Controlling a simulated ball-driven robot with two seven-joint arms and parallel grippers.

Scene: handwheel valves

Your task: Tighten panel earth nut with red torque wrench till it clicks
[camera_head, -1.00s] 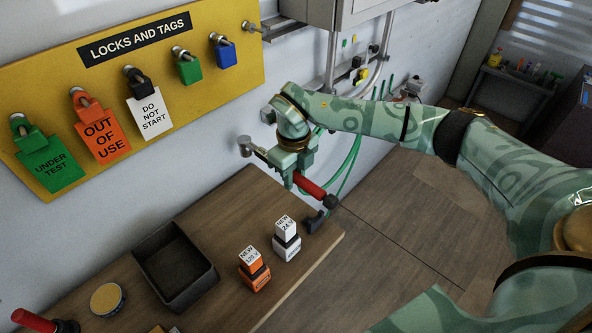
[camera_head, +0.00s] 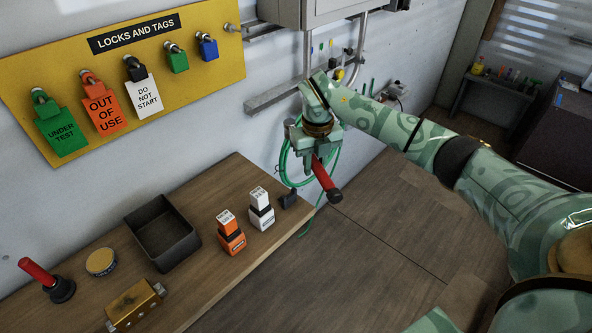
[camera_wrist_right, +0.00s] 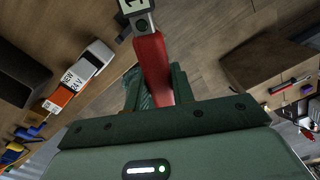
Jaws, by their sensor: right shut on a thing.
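The red torque wrench (camera_head: 326,180) is held in my right gripper (camera_head: 314,153), in front of the wall beyond the workbench's far right corner. In the head view its red handle points down and right, and its head is hidden or unclear. In the right wrist view the red wrench (camera_wrist_right: 152,65) runs between the two fingers of my right gripper (camera_wrist_right: 157,88), with a grey metal end at the top edge. The panel earth nut cannot be made out. My left gripper is not in view.
The wooden bench (camera_head: 205,200) carries a dark tray (camera_head: 163,240), orange and white boxes (camera_head: 231,235), a brass block (camera_head: 135,303) and a red-handled plunger-like tool (camera_head: 40,275). A yellow lock board (camera_head: 110,75), grey cabinet (camera_head: 318,10) and green hose (camera_head: 287,165) are on the wall.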

